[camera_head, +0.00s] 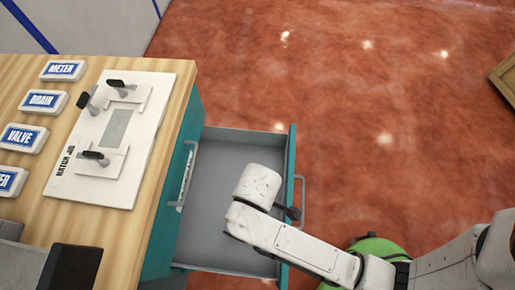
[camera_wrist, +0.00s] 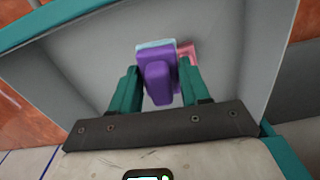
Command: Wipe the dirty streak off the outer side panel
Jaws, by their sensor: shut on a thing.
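In the wrist view my gripper (camera_wrist: 160,82) has its teal fingers shut on a purple block-like thing (camera_wrist: 158,72) with a pale blue edge at its far side. Grey drawer walls and floor lie around it. A pink thing (camera_wrist: 187,50) shows just behind the right finger; whether it touches the purple thing I cannot tell. In the head view my arm reaches over the open drawer (camera_head: 225,147), and my fingers and the held thing are hidden. The teal side panel (camera_head: 160,235) of the bench is seen at a steep angle. I cannot make out a dirty streak on it.
The drawer stands out from the bench, with a teal front and a handle (camera_head: 301,190). The wooden top (camera_head: 115,258) bears a white hatch jig board (camera_head: 88,165) and several label plates. A wooden crate (camera_head: 506,80) is at far right. Red floor beyond the drawer is clear.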

